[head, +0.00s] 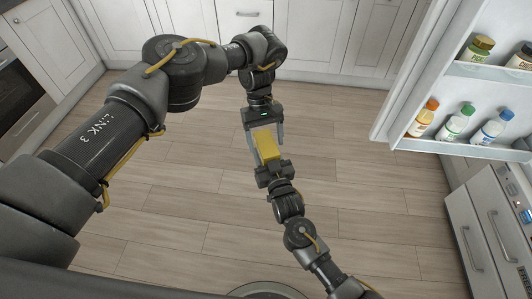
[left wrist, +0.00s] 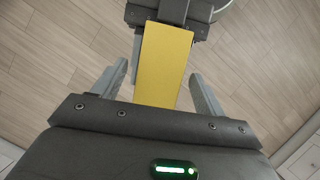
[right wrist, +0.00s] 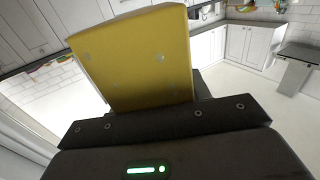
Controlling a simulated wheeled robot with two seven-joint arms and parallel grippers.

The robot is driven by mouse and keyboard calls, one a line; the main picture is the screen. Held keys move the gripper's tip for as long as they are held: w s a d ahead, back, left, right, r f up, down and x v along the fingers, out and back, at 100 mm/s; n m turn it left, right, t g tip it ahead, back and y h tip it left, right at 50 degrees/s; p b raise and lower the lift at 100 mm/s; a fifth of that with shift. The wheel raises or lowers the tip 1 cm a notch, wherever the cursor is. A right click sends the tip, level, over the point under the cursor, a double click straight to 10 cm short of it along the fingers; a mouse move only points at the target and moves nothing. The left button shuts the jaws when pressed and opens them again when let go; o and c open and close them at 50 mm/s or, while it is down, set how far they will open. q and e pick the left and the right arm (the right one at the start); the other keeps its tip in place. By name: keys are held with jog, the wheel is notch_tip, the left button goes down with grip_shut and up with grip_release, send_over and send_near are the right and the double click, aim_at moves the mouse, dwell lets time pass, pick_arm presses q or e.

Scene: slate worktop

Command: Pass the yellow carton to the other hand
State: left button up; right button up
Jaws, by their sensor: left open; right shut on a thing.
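The yellow carton (head: 267,146) is held up over the floor between my two grippers in the head view. My right gripper (head: 270,163) is shut on its lower end; in the right wrist view the carton (right wrist: 137,60) rises from that gripper and hides its fingers. My left gripper (head: 266,135) is open above it, its fingers pointing down toward the carton.
An open fridge door (head: 450,90) with bottles on its shelves stands at the right. Wooden floor (head: 180,200) lies clear below the grippers.

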pick_arm(q)
jog(key=v, duration=1)
